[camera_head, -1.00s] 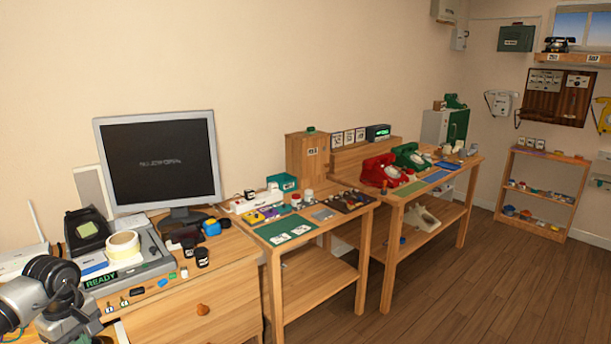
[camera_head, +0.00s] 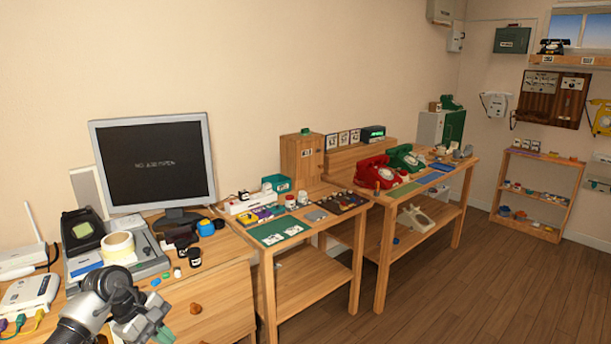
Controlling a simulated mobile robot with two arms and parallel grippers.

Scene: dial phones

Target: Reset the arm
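My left arm comes in from the lower left corner, with a dark round joint and grey links. My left gripper (camera_head: 155,328) is at the bottom edge, in front of the wooden desk (camera_head: 228,290) with the drawer. A bit of green shows at its tip; I cannot tell whether this is part of the gripper or a thing in it. Its fingers are partly cut off by the frame, so their opening is unclear. My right gripper is not in view.
The desk bears a monitor (camera_head: 152,162), a tape roll (camera_head: 118,246), small jars and a white router (camera_head: 30,292). Tables with a red telephone (camera_head: 374,172) and a green telephone (camera_head: 405,158) stand to the right. The wooden floor (camera_head: 480,300) at right is clear.

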